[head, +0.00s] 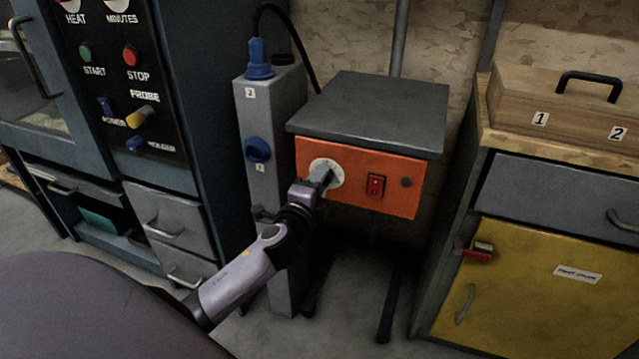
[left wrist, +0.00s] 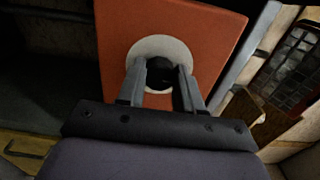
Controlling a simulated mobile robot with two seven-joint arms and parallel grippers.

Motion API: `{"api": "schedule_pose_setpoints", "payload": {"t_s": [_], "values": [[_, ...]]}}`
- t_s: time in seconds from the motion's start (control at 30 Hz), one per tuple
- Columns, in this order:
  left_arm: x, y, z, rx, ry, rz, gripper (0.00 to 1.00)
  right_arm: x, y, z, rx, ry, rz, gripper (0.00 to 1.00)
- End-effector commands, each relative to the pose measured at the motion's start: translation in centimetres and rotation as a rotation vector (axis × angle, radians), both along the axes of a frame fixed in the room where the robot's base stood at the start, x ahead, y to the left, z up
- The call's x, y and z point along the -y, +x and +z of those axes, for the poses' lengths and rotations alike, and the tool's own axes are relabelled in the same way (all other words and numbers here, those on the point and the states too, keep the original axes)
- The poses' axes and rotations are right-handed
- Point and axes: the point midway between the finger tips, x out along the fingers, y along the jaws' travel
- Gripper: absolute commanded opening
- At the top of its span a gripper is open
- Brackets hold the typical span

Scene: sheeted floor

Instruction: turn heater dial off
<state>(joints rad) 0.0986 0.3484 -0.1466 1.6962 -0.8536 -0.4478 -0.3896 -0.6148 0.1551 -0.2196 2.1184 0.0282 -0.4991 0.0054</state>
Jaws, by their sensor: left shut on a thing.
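The heater is a box with an orange front panel (head: 347,203) and a dark grey top. A round white dial plate (head: 337,173) sits at the left of the panel. My left gripper (head: 326,177) reaches it from the lower left and covers the knob in the head view. In the left wrist view, the dark knob (left wrist: 160,72) lies between the two fingers of my left gripper (left wrist: 160,78), in front of the white plate (left wrist: 149,47). The fingers are shut on the knob. The knob's pointer direction cannot be made out. My right gripper is not in view.
A grey post (head: 272,115) with blue fittings stands close left.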

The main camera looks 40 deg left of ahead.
Motion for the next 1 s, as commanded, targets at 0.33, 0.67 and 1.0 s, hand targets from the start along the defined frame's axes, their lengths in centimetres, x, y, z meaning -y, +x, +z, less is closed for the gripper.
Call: {"api": "schedule_pose_setpoints", "payload": {"t_s": [0.33,0.67,1.0], "values": [[-0.01,-0.02,-0.04,0.003,-0.019,0.001,0.05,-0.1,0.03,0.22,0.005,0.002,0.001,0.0],[0.01,-0.01,-0.04,0.003,-0.018,0.0,0.61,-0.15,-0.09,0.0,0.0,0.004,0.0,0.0],[0.22,-0.76,-0.06,0.002,-0.017,-0.001,0.61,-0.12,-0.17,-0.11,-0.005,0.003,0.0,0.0]]}}
